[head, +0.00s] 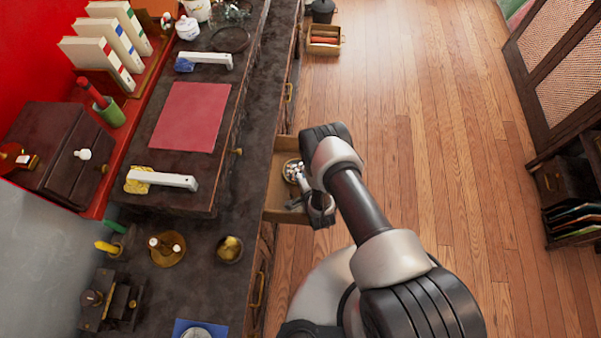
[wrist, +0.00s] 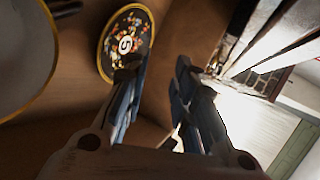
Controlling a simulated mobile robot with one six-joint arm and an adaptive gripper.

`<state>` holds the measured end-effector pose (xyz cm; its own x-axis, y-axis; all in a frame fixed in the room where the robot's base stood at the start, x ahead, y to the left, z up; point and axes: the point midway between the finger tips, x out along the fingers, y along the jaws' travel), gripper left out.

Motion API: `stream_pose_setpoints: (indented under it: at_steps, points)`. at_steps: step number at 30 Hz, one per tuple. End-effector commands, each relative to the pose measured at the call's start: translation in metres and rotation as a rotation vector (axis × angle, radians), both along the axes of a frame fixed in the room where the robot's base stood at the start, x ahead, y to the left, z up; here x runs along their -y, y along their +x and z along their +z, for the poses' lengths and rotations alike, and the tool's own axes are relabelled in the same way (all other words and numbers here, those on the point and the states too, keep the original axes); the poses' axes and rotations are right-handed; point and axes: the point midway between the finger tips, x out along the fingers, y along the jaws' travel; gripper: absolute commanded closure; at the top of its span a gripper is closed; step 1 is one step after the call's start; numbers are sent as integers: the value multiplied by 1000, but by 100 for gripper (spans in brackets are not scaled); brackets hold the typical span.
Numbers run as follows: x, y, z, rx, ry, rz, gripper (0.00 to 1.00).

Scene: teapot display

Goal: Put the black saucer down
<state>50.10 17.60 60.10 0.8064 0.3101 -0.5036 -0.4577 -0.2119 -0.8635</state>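The black saucer (wrist: 127,42) has a gold rim, a coloured flower pattern and a pale mark at its centre. In the wrist view it lies just beyond the left finger, against a brown surface. My gripper (wrist: 157,72) has its two fingers apart with nothing visible between them. The left fingertip overlaps the saucer's lower edge in the picture; I cannot tell if they touch. In the head view my gripper is low over an open wooden drawer (head: 283,184), beside a round patterned dish (head: 290,168) that appears to be the saucer, partly hidden by my gripper.
A large pale round thing with a gold rim (wrist: 22,62) is at the wrist view's left. The dark counter (head: 232,185) holds a red mat (head: 190,116), white-handled tools and small bowls. A small wooden crate (head: 324,40) stands farther off. The wooden floor to the right is clear.

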Motion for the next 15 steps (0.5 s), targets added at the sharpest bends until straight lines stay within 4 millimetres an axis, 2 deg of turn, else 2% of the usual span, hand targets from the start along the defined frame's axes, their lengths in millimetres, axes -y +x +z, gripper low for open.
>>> stream_pose_setpoints:
  at_steps: [5, 15]
  points:
    - [0, 0, 18, 0, 0, 0, 75]
    - [25, -65, 53, -5, -2, 0, 75]
